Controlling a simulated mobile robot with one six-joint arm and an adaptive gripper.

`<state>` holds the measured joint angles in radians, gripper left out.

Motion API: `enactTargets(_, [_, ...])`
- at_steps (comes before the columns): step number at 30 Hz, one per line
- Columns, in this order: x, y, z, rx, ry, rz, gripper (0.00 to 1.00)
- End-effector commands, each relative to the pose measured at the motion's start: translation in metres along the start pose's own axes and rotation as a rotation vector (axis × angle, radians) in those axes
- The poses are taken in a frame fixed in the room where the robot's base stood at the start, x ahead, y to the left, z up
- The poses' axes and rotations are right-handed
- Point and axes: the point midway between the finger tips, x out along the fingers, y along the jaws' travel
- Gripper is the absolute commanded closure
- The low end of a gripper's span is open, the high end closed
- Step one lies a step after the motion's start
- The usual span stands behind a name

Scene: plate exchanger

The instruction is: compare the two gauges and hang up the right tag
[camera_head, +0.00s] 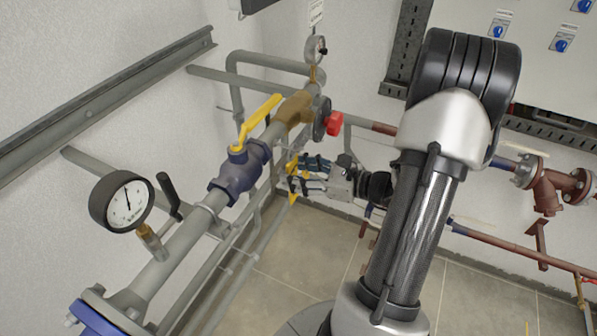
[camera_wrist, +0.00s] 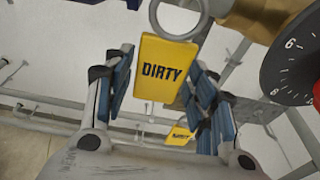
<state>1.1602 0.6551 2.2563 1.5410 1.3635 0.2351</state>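A yellow tag reading DIRTY (camera_wrist: 163,68) hangs from a metal ring (camera_wrist: 181,14) in the wrist view. A second yellow tag (camera_wrist: 180,136) shows lower and farther off, too small to read. My gripper (camera_head: 300,174) is open beside the pipes; its fingers (camera_wrist: 160,78) stand apart on either side of the DIRTY tag. I cannot tell whether they touch it. The near gauge (camera_head: 122,201) has a white face and its needle points nearly straight up. The far gauge (camera_head: 315,49) is side-on and too small to read.
A blue valve with a yellow lever (camera_head: 259,122) and a brown fitting (camera_head: 294,108) sit on the pipe by my gripper. A black dial (camera_wrist: 292,58) with red centre is close at right in the wrist view. Red-brown piping (camera_head: 545,190) runs at right. Floor (camera_head: 300,245) below is clear.

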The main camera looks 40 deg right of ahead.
Motion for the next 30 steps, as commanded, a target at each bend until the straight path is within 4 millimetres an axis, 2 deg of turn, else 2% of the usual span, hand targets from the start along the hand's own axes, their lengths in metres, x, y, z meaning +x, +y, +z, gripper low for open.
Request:
enactTargets(5, [0.000,0.000,0.000,0.000,0.000,0.000,0.35])
enactTargets(14, [-0.001,0.000,0.000,0.000,0.000,0.000,0.35])
enactTargets(17, [-0.007,-0.001,0.000,0.000,0.000,-0.003,0.35])
enactTargets(20, [-0.022,-0.002,0.000,-0.001,0.001,-0.006,0.35])
enactTargets(30, [-0.093,-0.002,0.000,-0.001,0.001,-0.006,0.35])
